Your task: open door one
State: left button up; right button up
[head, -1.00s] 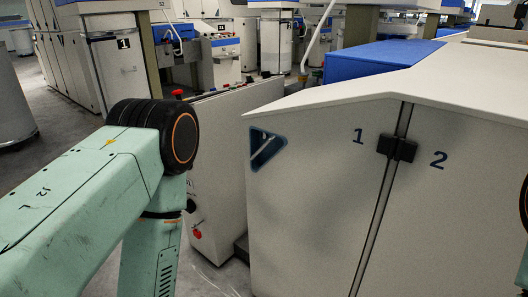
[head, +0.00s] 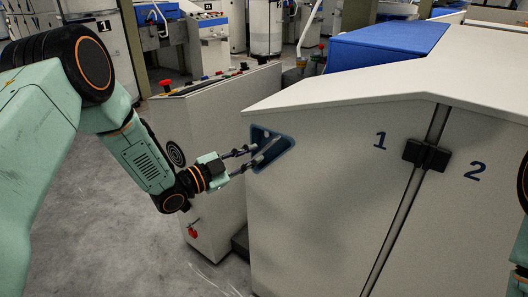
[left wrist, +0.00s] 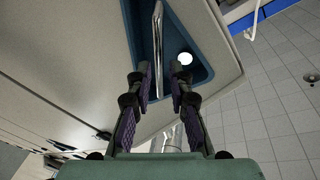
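Door one (head: 330,200) is the pale grey panel marked with a blue 1, standing closed beside door two (head: 475,220). A blue recess (head: 285,148) with a slim metal bar handle (head: 268,152) sits at its upper left corner; the bar also shows in the left wrist view (left wrist: 158,45). My left gripper (head: 248,160) is open at the mouth of the recess. In the left wrist view its fingers (left wrist: 160,80) stand on either side of the bar, with gaps between. My right gripper is out of view; only a sliver of my right arm shows at the right edge.
A grey control cabinet (head: 222,140) with red buttons stands close behind my left forearm. Black latches (head: 426,155) sit at the seam between the doors. Grey floor (head: 105,220) is open at the lower left.

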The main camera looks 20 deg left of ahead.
aim_at(261, 152)
pick_arm(q)
jog(key=x, duration=0.2)
jog(key=shift+d, duration=0.4)
jog(key=shift+w+d+b, duration=0.25)
jog(key=shift+w+b, duration=0.15)
jog(key=shift+w, duration=0.4)
jog(key=shift+w+d, duration=0.1)
jog(key=shift+d, duration=0.15)
jog(key=shift+a, duration=0.25)
jog(key=c, duration=0.3)
jog(key=shift+d, duration=0.1)
grip_shut()
